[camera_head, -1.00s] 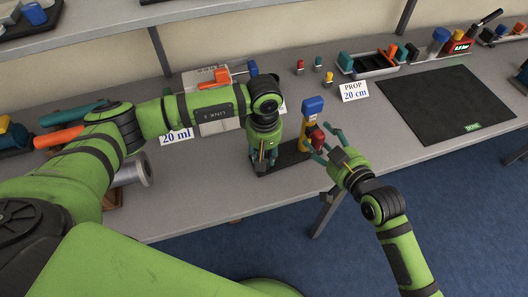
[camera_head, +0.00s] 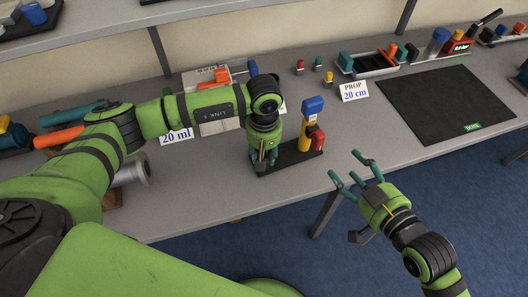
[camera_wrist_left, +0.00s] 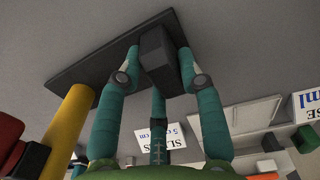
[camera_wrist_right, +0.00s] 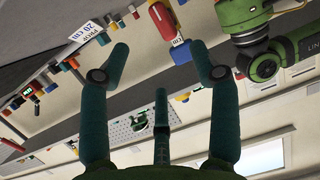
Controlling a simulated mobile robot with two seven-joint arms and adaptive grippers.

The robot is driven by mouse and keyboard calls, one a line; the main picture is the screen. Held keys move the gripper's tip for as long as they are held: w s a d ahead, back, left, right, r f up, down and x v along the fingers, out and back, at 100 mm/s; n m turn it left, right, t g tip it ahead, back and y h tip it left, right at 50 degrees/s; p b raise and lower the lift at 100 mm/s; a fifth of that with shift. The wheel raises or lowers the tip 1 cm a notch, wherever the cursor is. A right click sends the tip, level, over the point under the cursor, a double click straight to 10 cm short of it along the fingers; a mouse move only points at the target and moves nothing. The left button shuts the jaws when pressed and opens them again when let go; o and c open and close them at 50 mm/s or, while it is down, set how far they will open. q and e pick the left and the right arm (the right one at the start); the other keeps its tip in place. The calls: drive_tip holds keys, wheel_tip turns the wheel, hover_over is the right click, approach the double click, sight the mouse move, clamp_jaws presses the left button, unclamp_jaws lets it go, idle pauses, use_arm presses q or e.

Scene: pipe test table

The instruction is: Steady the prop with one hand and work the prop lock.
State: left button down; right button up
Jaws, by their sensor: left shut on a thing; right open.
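The prop is a yellow post (camera_head: 303,138) with a blue head (camera_head: 312,105), upright on a dark base plate (camera_head: 288,161). A red lock piece (camera_head: 317,141) sticks out from its right side. My left gripper (camera_head: 263,158) is shut on a dark block (camera_wrist_left: 160,58) at the plate's left end, beside the post. The left wrist view also shows the post (camera_wrist_left: 68,130) and red piece (camera_wrist_left: 8,132). My right gripper (camera_head: 350,168) is open and empty, right of the prop and apart from it, over the table's front edge. The right wrist view shows the blue head (camera_wrist_right: 181,52).
A "PROP 20 cm" card (camera_head: 353,91) stands behind the prop. A black mat (camera_head: 440,105) lies at right. A tray (camera_head: 372,65) and small coloured pieces stand at the back. A metal spool (camera_head: 133,170) is at left. Table right of the prop is clear.

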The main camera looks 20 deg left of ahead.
wheel_tip(320, 180, up, 3)
drive_tip(key=shift+s+d+r, duration=0.1)
drive_tip(key=shift+s+d, duration=0.05)
idle(0.3)
use_arm(q)
drive_tip(key=c, duration=0.7)
unclamp_jaws()
